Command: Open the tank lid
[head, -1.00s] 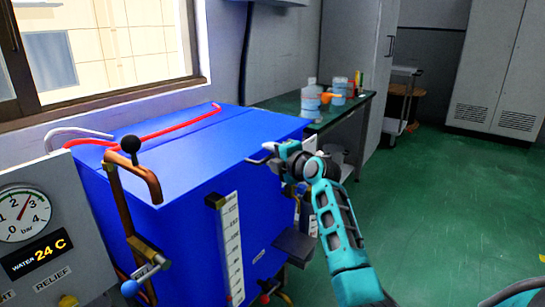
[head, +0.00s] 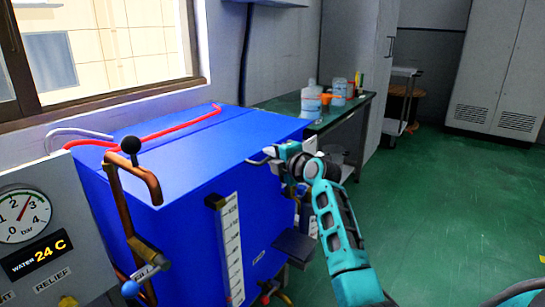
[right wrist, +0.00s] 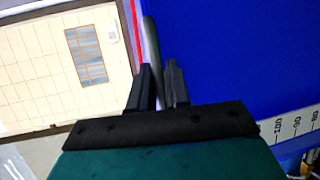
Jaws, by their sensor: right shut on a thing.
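The blue tank (head: 180,210) stands at the left middle of the head view. Its blue lid (head: 190,150) lies flat on top, with a seam line across it. A thin metal handle (head: 257,161) sticks out at the lid's front right edge. My right gripper (head: 276,156) is at this handle. In the right wrist view the two dark fingers of the gripper (right wrist: 160,85) are closed around the grey handle bar (right wrist: 152,45), beside the blue tank surface (right wrist: 230,50). My left gripper is not in view.
A copper pipe with a black ball-topped lever (head: 130,145) rises at the tank's left front. A gauge panel (head: 35,230) is at far left. A red hose (head: 170,126) crosses the tank top. A green table (head: 335,115) with bottles stands behind. Green floor (head: 450,200) is clear at right.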

